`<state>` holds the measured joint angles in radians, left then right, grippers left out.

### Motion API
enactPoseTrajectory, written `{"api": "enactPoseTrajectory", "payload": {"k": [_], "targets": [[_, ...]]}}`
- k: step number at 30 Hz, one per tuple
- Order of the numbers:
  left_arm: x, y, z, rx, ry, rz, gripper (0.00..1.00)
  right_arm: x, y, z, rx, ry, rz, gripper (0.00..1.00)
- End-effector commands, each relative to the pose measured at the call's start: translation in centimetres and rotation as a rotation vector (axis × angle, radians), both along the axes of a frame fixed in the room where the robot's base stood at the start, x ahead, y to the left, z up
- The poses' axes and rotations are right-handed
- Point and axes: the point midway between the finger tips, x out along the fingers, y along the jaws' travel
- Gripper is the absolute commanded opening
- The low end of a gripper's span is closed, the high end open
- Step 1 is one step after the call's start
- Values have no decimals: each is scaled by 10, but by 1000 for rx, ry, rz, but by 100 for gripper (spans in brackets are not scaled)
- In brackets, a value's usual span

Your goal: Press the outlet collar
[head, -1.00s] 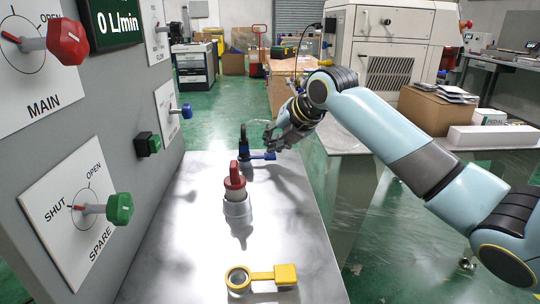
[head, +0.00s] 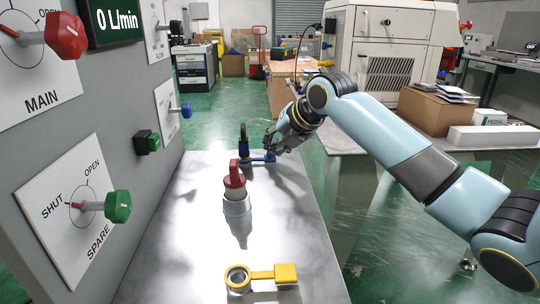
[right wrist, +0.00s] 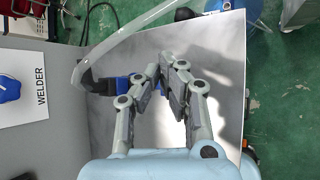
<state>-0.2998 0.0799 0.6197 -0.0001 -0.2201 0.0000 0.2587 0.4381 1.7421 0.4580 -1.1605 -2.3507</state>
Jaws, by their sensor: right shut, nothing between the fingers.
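A blue collar with a flat blue tab (head: 262,158) sits at the far end of the metal bench, below a dark upright fitting (head: 243,138). In the right wrist view, a blue part (right wrist: 122,84) joins a black elbow (right wrist: 92,80) with a translucent hose (right wrist: 130,40). My right gripper (head: 270,148) is shut and empty, just above or at the tab; contact cannot be told. Its fingers (right wrist: 172,66) partly hide the blue part in the wrist view. A yellow ring with a tab (head: 262,276) lies at the near end. My left gripper is not in view.
A red-capped grey fitting (head: 235,188) stands mid-bench. A grey panel on the left carries red MAIN (head: 66,36) and green SPARE (head: 117,206) knobs and a display reading 0 L/min (head: 112,22). The bench (head: 190,240) is otherwise largely clear.

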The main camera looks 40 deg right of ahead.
Motion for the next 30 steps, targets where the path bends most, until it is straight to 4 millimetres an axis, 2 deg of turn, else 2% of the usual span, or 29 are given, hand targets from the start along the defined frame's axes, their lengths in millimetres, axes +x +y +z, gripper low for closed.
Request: {"api": "enactPoseTrajectory", "payload": {"k": [21,30], "targets": [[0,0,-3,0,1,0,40,-1,0,-6,1,3,0,0],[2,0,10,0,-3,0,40,0,0,8,1,2,0,0]]}}
